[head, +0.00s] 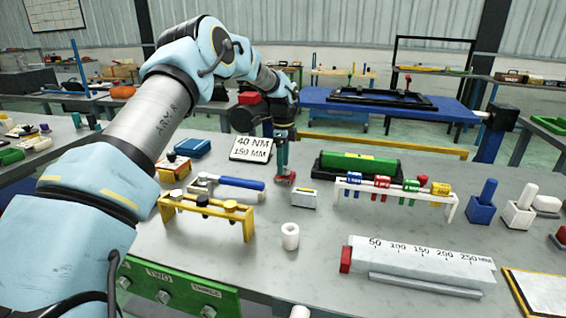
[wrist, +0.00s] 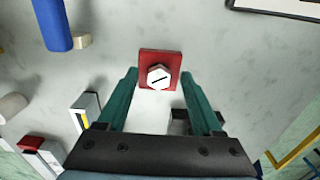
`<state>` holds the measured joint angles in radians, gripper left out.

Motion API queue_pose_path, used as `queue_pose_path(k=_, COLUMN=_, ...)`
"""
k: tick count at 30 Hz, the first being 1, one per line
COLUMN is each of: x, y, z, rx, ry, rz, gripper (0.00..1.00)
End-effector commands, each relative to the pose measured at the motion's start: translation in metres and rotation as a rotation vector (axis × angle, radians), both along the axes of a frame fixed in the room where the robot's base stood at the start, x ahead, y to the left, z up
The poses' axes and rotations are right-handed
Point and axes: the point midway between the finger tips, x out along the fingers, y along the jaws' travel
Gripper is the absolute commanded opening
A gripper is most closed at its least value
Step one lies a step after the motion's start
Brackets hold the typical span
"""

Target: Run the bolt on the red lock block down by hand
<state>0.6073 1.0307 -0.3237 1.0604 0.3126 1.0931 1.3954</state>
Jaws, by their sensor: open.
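The red lock block (wrist: 147,57) lies on the grey bench top in the wrist view, with a pale hex-headed bolt (wrist: 159,77) on it. The bolt head carries a dark line. My gripper (wrist: 160,74) is open, its two teal fingers standing either side of the bolt head with a visible gap on each side. In the head view my gripper (head: 281,160) points straight down over the red lock block (head: 286,180), which it partly hides. The bolt is not clear in that view.
A blue-handled tool (head: 240,183) lies just left of the block. A small white box (head: 304,198) stands close in front. A yellow rack (head: 206,216) is front left, a green block (head: 360,163) and white rack (head: 395,193) right, and a sign (head: 252,149) behind.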

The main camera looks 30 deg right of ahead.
Motion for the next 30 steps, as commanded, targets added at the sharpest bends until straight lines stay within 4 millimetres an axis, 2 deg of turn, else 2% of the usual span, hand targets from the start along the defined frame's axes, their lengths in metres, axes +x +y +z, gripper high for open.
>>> queue_pose_path(k=5, x=0.001, y=-0.001, z=0.015, rx=-0.003, ry=-0.003, rz=0.0, gripper=0.68)
queue_pose_path(k=12, x=0.001, y=-0.001, z=0.062, rx=-0.004, ry=-0.004, rz=0.0, gripper=0.68)
queue_pose_path(k=18, x=0.001, y=-0.001, z=0.094, rx=-0.003, ry=-0.004, rz=0.0, gripper=0.68)
queue_pose_path(k=24, x=0.0, y=0.0, z=0.108, rx=-0.002, ry=-0.002, rz=0.0, gripper=0.68)
queue_pose_path(k=30, x=0.0, y=0.0, z=0.108, rx=-0.001, ry=-0.001, rz=0.0, gripper=0.68)
